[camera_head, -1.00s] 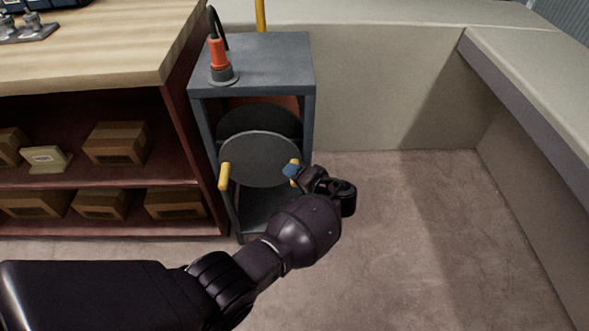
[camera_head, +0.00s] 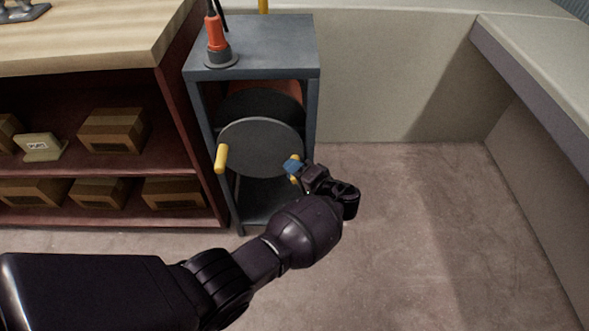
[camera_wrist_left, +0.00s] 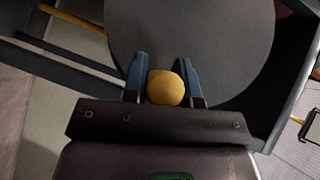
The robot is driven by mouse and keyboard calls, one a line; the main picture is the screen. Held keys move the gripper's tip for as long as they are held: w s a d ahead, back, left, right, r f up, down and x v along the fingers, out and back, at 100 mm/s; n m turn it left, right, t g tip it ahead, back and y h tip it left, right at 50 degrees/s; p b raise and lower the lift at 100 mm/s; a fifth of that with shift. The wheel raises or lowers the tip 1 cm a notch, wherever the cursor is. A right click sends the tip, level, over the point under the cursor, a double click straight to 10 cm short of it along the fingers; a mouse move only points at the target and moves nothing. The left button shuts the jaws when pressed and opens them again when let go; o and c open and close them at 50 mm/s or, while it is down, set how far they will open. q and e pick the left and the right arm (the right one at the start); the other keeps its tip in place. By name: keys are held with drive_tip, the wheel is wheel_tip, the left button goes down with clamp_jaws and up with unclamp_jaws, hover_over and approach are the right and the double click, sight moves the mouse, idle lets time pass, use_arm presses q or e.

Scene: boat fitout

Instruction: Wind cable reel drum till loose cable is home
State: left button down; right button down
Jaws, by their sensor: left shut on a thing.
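The cable reel drum (camera_head: 258,143) is a grey disc inside an open grey stand (camera_head: 255,48). A yellow handle (camera_head: 221,159) sticks out at its left edge, and a second yellow handle (camera_head: 294,179) is at its right edge. My left gripper (camera_head: 293,167) is shut on the right handle. The left wrist view shows the round yellow handle end (camera_wrist_left: 166,88) between the two blue fingertips, with the grey drum face (camera_wrist_left: 190,40) behind. The loose cable cannot be made out along the drum. My right gripper is not in view.
An orange plug with a black cable (camera_head: 215,36) stands on top of the stand. A wooden bench with shelves of boxes (camera_head: 112,131) is close on the left. A pale bench (camera_head: 540,60) runs along the right. The floor (camera_head: 400,215) between is clear.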

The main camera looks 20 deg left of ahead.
use_arm(q)
drive_tip(key=shift+a+f, duration=0.1)
drive_tip(key=shift+f, duration=0.05)
drive_tip(key=c, duration=0.9)
unclamp_jaws()
drive_tip(key=shift+s+d, duration=0.2)
drive_tip(key=shift+d, duration=0.2)
drive_tip(key=p+v, duration=0.1)
drive_tip(key=v, duration=0.9)
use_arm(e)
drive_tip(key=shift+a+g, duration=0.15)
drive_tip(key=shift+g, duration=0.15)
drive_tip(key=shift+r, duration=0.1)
